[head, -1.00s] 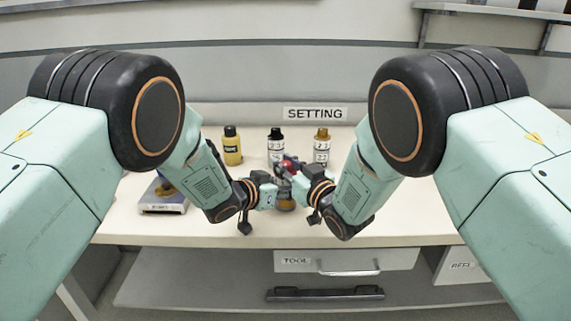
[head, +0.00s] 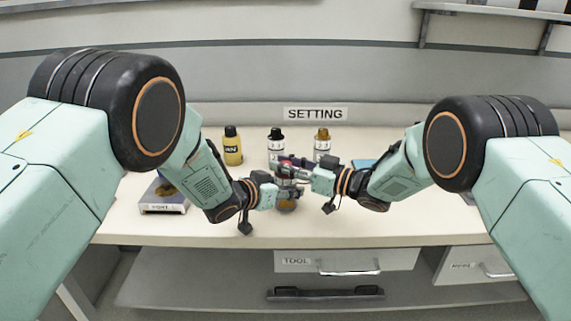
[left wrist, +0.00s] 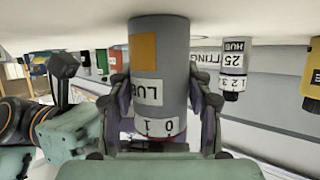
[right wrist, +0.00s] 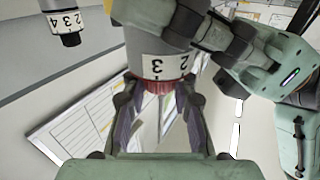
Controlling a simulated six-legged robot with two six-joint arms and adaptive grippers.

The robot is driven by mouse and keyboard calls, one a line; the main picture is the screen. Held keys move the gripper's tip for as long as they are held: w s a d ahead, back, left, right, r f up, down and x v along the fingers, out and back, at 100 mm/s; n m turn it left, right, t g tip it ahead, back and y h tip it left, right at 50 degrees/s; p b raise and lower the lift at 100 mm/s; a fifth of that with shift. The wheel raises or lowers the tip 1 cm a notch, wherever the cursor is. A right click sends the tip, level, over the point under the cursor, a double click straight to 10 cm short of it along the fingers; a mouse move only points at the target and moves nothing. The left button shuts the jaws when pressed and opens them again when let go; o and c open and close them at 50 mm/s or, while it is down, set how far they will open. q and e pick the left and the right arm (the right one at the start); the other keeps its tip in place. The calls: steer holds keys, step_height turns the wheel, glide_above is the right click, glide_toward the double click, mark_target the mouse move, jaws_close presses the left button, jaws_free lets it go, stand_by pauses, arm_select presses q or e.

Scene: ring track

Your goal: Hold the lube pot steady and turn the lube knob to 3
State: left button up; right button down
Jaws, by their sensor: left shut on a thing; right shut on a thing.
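The lube pot (head: 287,206) stands upright on the bench, mostly hidden by my grippers. In the left wrist view it is a grey cylinder (left wrist: 172,55) with an orange patch, a label and a white scale ring showing 1 and 0. My left gripper (head: 281,193) is shut around the pot's body from the left. My right gripper (head: 291,172) is shut on the red knob at the pot's top. In the right wrist view the ribbed red knob (right wrist: 156,84) sits between my fingers, beside 2 and 3 on the ring. I cannot tell which number is set.
A labelled box (head: 163,205) is at the left. A blue item (head: 364,164) lies behind my right arm. The bench front is clear.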

steer(key=shift+r+n+g+y, duration=0.1)
steer(key=shift+n+g+y, duration=0.55)
steer(key=shift+g, duration=0.25)
steer(key=shift+n+g+y, duration=0.25)
steer(key=shift+n+g, duration=0.7)
steer(key=shift+g, duration=0.45)
steer(key=c, duration=1.1)
jaws_free()
steer(key=shift+o, duration=0.2)
steer(key=shift+d, duration=0.15)
steer(key=v, duration=1.2)
